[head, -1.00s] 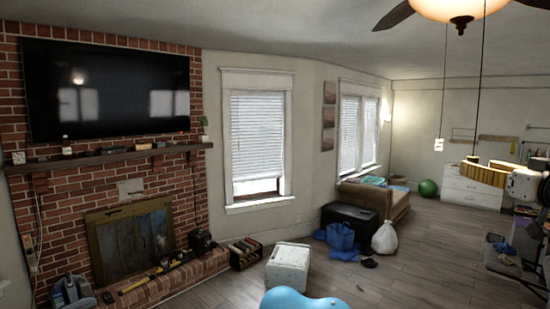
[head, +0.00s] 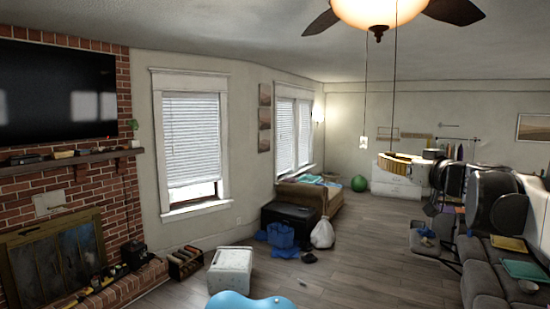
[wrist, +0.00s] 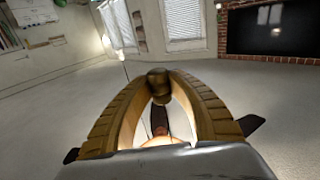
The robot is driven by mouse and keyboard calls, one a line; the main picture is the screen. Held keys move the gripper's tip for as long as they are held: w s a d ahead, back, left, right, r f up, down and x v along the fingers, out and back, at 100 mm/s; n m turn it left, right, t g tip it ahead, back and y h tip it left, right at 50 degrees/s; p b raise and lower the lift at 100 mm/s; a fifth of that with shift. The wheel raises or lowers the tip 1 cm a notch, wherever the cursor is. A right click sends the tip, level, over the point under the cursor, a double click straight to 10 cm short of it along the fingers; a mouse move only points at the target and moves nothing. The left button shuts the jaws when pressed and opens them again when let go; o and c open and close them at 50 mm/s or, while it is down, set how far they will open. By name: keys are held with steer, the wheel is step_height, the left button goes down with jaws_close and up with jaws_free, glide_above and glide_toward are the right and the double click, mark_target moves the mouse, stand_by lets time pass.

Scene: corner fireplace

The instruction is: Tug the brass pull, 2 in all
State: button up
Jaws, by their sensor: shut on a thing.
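A ceiling fan with a lit bowl lamp (head: 378,10) hangs at the top of the head view, with two cords below it. The left cord ends in a small white pull (head: 363,143), hanging free. The right cord runs down to my gripper (head: 388,160), whose yellow-brown ribbed fingers point left. In the wrist view the fingertips of my gripper (wrist: 158,88) are shut on the brass pull (wrist: 158,80), a dark brownish knob. The pull is mostly hidden by the fingers in the head view. Part of the fan shows between the fingers in the wrist view.
A grey sofa (head: 482,270) stands at the right under my arm. A white box (head: 231,268), blue bags (head: 281,236) and a white sack (head: 322,234) lie on the floor. The brick fireplace (head: 60,245) is at the left. Open floor lies in the middle.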

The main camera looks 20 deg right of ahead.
steer(key=shift+f+b, duration=0.35)
steer(key=shift+f, duration=0.25)
stand_by(0.6)
steer(key=o, duration=1)
steer(key=shift+s, duration=0.15)
steer(key=s+a, duration=0.1)
steer(key=s, duration=1)
steer(key=shift+s, duration=0.4)
